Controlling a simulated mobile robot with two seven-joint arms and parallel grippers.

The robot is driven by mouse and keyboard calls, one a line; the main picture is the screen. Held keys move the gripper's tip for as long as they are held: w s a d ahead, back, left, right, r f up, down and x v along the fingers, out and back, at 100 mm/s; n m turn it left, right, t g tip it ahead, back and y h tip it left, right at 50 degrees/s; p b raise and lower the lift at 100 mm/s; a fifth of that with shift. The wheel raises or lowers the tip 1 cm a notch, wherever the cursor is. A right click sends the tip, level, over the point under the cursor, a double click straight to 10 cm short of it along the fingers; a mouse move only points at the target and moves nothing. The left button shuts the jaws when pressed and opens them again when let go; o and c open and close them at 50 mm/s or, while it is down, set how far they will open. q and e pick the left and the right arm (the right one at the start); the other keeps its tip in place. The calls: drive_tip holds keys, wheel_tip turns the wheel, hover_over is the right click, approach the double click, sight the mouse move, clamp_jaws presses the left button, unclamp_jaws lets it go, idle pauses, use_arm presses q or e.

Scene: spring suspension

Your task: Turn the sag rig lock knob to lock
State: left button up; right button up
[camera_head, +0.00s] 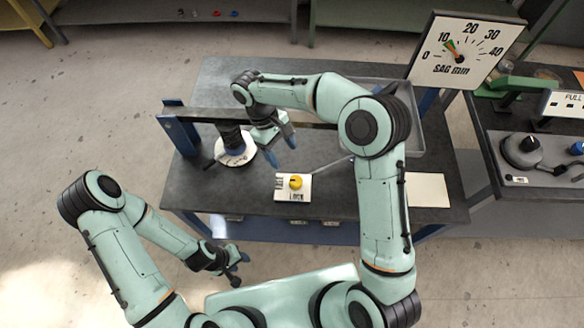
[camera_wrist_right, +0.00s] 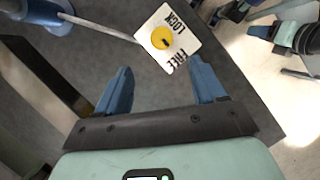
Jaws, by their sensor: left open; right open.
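The yellow lock knob (camera_head: 296,182) sits on a white plate (camera_head: 280,194) with LOCK and FREE lettering, near the front edge of the dark rig table. In the right wrist view, the knob (camera_wrist_right: 163,38) and its plate (camera_wrist_right: 185,49) lie beyond the fingertips, towards the top. I cannot tell for sure which word its dark mark points to. My right gripper (camera_head: 278,143) is open and empty above the table, behind and left of the knob; its spread fingers show in the wrist view (camera_wrist_right: 160,82). My left gripper (camera_head: 240,270) is open and empty in front of the table.
A white round disc (camera_head: 236,150) with a dark cylinder stands left of my right gripper. A SAG mm dial (camera_head: 465,52) stands at the back right, its needle near 10. A grey tray (camera_head: 418,140) lies behind my right arm. A second bench (camera_head: 545,205) stands right.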

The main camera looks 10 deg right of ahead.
sight(297, 181)
drive_tip(key=x, duration=1.3)
drive_tip(key=shift+s, duration=0.2)
drive_tip(key=c, duration=1)
